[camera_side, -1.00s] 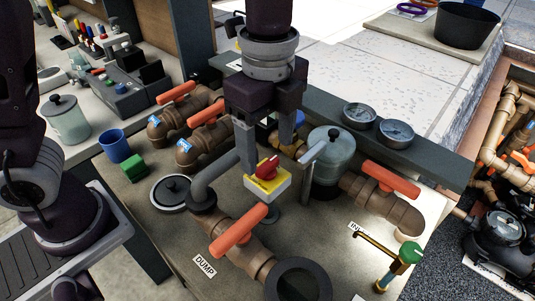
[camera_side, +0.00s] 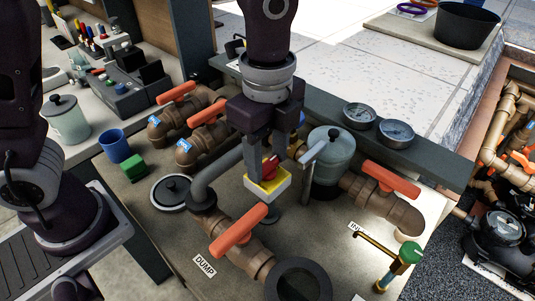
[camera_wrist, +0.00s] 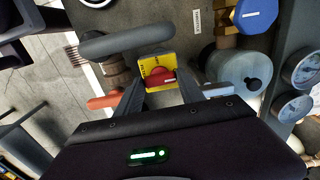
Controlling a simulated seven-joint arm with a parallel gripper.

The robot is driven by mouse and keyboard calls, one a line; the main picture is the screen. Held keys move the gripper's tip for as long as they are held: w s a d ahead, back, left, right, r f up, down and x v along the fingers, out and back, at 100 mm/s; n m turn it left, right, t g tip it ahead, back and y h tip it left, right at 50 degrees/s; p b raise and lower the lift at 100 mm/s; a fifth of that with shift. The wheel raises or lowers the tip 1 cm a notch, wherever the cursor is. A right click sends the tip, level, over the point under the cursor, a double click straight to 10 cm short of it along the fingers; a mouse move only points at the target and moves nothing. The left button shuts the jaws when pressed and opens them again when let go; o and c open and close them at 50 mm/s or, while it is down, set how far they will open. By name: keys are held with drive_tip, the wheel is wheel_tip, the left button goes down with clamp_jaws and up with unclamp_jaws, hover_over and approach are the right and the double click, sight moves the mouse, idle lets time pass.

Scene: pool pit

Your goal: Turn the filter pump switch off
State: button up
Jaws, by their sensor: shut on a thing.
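The filter pump switch is a red rotary knob (camera_side: 270,166) on a yellow-topped box (camera_side: 267,184) in the middle of the bench. In the wrist view the red knob (camera_wrist: 160,77) sits on the yellow plate (camera_wrist: 148,64), between my fingers. My gripper (camera_side: 266,162) points down over the box, its fingers shut on the red knob from both sides. It also shows in the wrist view (camera_wrist: 160,82). The fingers hide part of the knob in the side view.
Orange-handled valves stand close by: one in front (camera_side: 238,231), one at right (camera_side: 390,178). A grey curved pipe (camera_side: 212,174) is just left of the box, and a clear-lidded canister (camera_side: 333,150) just right. A green-handled valve (camera_side: 411,252) stands at front right.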

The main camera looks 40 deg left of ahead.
drive_tip(key=n, duration=0.8)
drive_tip(key=shift+n, duration=0.3)
drive_tip(key=n, duration=0.4)
drive_tip(key=shift+n, duration=2.5)
drive_tip(key=o, duration=1.4)
drive_tip(key=shift+c, duration=0.2)
